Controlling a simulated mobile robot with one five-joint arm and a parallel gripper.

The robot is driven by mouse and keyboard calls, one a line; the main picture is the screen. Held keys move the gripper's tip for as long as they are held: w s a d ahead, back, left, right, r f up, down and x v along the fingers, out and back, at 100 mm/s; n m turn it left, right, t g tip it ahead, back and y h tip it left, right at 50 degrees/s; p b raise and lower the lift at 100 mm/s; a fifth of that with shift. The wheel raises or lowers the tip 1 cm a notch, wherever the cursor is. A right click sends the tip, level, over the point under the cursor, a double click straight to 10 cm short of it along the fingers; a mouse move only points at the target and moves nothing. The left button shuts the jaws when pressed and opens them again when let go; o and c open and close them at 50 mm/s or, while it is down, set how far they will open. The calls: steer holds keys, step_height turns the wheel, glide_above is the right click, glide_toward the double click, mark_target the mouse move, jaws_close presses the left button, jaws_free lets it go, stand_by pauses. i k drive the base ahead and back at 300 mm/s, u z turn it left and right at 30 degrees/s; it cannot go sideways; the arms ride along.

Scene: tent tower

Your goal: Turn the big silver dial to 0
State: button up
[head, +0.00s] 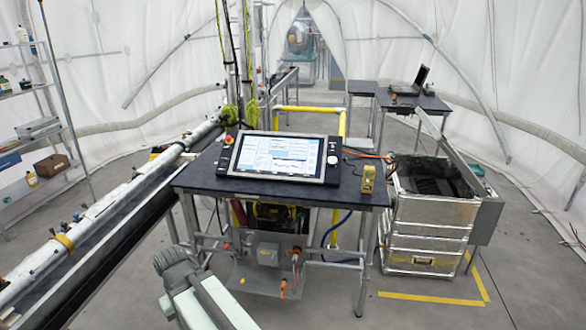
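A small round silver dial (333,160) sits on the dark right-hand strip of the console (280,157), which lies tilted on the dark table. It looks like the big silver dial, but its markings and pointer are too small to read. A lit screen with several windows fills the middle of the console. Part of my arm (205,303) shows at the bottom, with a rounded grey joint at its upper left end, well short of the table. No gripper fingers show.
The table (222,185) also holds a small yellow device (368,180) at its right. A metal case (432,225) stands right of it. A long rail (85,222) runs along the left. Open grey floor lies in front, with yellow tape at right.

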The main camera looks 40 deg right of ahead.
mark_target(332, 160)
steer(key=u, duration=0.35)
steer(key=i, duration=2.15)
steer(key=z, duration=1.15)
steer(key=i, duration=1.3)
steer(key=z, duration=0.65)
steer(key=k, duration=0.55)
steer(key=z, duration=0.35)
steer(key=i, duration=0.55)
steer(key=u, duration=0.05)
